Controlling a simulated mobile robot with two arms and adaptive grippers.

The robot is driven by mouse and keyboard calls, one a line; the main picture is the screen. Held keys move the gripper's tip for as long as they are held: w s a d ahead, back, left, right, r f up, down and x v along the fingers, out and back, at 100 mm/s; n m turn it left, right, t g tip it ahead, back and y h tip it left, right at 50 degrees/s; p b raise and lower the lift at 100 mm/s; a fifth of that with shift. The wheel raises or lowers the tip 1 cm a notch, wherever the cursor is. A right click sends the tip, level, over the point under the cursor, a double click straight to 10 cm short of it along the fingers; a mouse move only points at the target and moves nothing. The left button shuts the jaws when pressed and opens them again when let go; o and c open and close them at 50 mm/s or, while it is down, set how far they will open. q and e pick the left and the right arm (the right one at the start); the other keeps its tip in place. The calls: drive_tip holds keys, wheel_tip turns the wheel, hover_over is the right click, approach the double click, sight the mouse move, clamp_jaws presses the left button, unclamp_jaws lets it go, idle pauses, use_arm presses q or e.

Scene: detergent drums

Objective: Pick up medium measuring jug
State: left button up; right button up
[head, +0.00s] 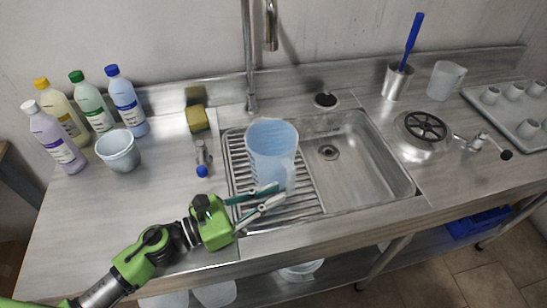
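A tall translucent blue jug (271,144), which looks like the measuring jug, stands upright on the ribbed drainboard (243,181) left of the sink basin. My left gripper (281,191) reaches in from the lower left, at the jug's lower front. Its two fingers are apart, with a narrow gap between them. They overlap the jug's lower part in the head view, and I cannot tell whether they touch it. A smaller clear jug (445,80) stands at the back right of the counter. My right gripper is not in view.
Several bottles (87,110) and a whitish tub (118,151) stand at the left. A yellow sponge (197,119) and a blue-tipped tool (202,160) lie nearby. The faucet (250,60) rises behind the jug. The basin (355,165) is empty. A cup tray (507,120) is at right.

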sight(290, 194)
use_arm(q)
drive_tip(key=x, duration=0.1)
drive_tip(key=p+x, duration=0.1)
drive_tip(key=x, duration=0.1)
drive_tip(key=p+x, duration=0.1)
drive_tip(key=shift+w+d+r, duration=0.1)
drive_tip(key=shift+d+r, duration=0.15)
drive_tip(key=shift+r, duration=0.1)
drive_tip(key=shift+w+d+f+p, duration=0.2)
drive_tip(key=shift+d+p, duration=0.1)
drive_tip(key=shift+d, duration=0.05)
clamp_jaws()
drive_tip(key=shift+r, duration=0.15)
